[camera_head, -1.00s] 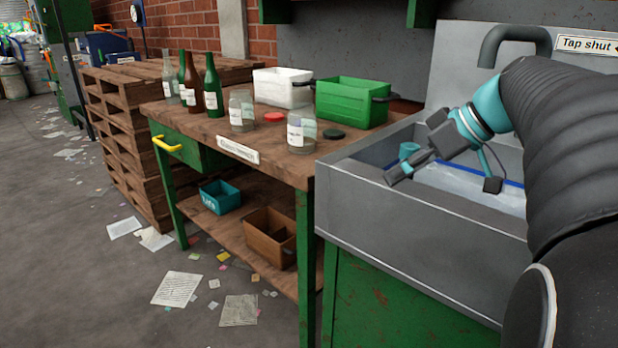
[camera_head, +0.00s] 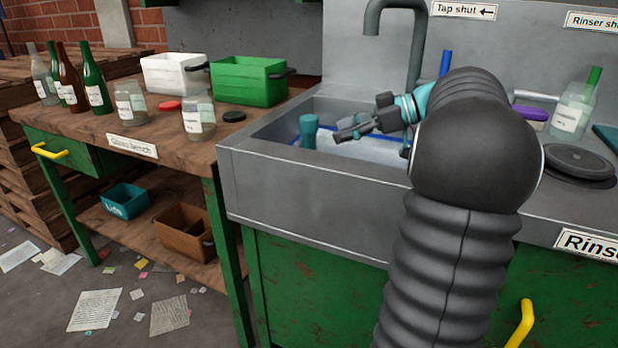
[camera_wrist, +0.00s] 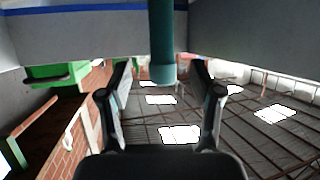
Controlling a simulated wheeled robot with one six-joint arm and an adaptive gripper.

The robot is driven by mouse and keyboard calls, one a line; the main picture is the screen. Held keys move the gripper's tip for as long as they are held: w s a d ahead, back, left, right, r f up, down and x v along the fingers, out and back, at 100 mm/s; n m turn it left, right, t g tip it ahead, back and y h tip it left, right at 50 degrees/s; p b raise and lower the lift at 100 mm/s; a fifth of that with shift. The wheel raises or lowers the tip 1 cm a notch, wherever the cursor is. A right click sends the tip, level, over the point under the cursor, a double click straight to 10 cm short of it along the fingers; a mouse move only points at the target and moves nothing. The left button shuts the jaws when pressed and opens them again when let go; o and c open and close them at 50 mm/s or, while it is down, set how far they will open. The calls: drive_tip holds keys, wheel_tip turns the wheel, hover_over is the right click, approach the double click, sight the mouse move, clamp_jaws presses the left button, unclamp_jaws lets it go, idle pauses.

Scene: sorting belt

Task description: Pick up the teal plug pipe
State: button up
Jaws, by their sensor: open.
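The teal plug pipe (camera_head: 309,131) stands upright in the sink basin, near its left side in the head view. It has a wider top. My gripper (camera_head: 338,136) is just right of the pipe, with its fingers pointing left toward it. The wrist view, which looks upside down, shows the pipe (camera_wrist: 162,45) coming from the top edge, its wide end in line with the gap between my open fingers (camera_wrist: 161,75). A gap shows on both sides of the pipe. Its lower part is hidden by the sink's front wall in the head view.
The steel sink (camera_head: 300,185) has a high front wall. A tap (camera_head: 415,50) arches behind my arm. Left is a wooden bench with a green crate (camera_head: 249,82), a white crate (camera_head: 174,73), jars and several bottles. A bottle (camera_head: 572,115) and a dark round lid (camera_head: 579,160) are right.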

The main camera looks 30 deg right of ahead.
sight(310, 142)
drive_tip(key=shift+p+x, duration=0.45)
drive_tip(key=shift+x, duration=3.85)
drive_tip(key=shift+s+f, duration=0.15)
clamp_jaws()
